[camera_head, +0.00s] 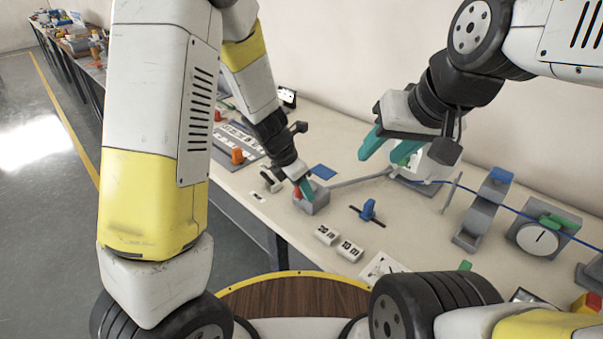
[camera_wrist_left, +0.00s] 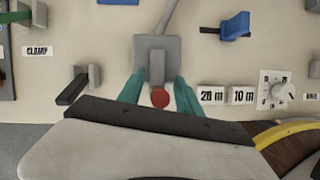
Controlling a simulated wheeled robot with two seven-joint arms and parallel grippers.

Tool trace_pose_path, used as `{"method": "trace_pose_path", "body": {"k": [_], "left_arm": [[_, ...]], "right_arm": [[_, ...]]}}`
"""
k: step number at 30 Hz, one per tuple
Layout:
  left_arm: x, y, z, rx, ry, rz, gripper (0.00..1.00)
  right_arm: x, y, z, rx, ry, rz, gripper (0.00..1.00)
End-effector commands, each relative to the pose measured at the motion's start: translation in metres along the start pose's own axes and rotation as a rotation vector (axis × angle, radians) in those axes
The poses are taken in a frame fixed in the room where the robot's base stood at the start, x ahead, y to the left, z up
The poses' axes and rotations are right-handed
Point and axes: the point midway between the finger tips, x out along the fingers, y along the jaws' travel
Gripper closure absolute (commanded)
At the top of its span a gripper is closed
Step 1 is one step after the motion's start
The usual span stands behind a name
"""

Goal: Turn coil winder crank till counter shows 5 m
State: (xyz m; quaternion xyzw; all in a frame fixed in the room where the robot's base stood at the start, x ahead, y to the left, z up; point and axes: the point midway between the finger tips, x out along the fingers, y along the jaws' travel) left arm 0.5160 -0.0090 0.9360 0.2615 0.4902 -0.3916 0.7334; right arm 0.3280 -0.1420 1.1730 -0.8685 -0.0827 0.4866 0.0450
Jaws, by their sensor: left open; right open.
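My left gripper (camera_head: 304,189) is open over a small grey box (camera_head: 316,203) with a red knob (camera_head: 297,193). In the left wrist view its teal fingers (camera_wrist_left: 158,90) stand on either side of the grey lever (camera_wrist_left: 156,66) and red knob (camera_wrist_left: 160,97); contact cannot be told. My right gripper (camera_head: 378,144) is open and empty in front of a white device (camera_head: 438,154), which it partly hides. I cannot make out a crank there. A blue cable (camera_head: 475,204) runs right from it, towards a grey dial unit (camera_head: 538,239) with a white face; its reading is too small to tell.
A blue-topped grey bracket (camera_head: 482,214) stands left of the dial. A grey rod (camera_head: 358,181) stretches from the grey box towards the white device.

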Motion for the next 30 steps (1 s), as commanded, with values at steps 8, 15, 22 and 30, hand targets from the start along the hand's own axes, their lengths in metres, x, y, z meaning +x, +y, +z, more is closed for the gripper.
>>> {"method": "trace_pose_path", "body": {"k": [8,15,22,30], "left_arm": [[0.0001,0.0,0.0002,0.001,0.0,0.0,0.72],[0.0003,-0.0012,0.0003,0.002,0.0,-0.003,1.0],[0.0007,-0.0026,0.0003,0.008,0.001,-0.008,1.0],[0.0009,0.0001,-0.0006,0.081,0.001,-0.041,1.0]], "right_arm": [[0.0,0.0,0.0,0.0,0.0,0.0,0.56],[0.0,0.0,0.0,0.0,0.0,0.0,0.56],[0.0,0.0,0.0,0.0,0.0,0.0,0.56],[0.0,0.0,0.0,0.0,0.0,0.0,0.56]]}}
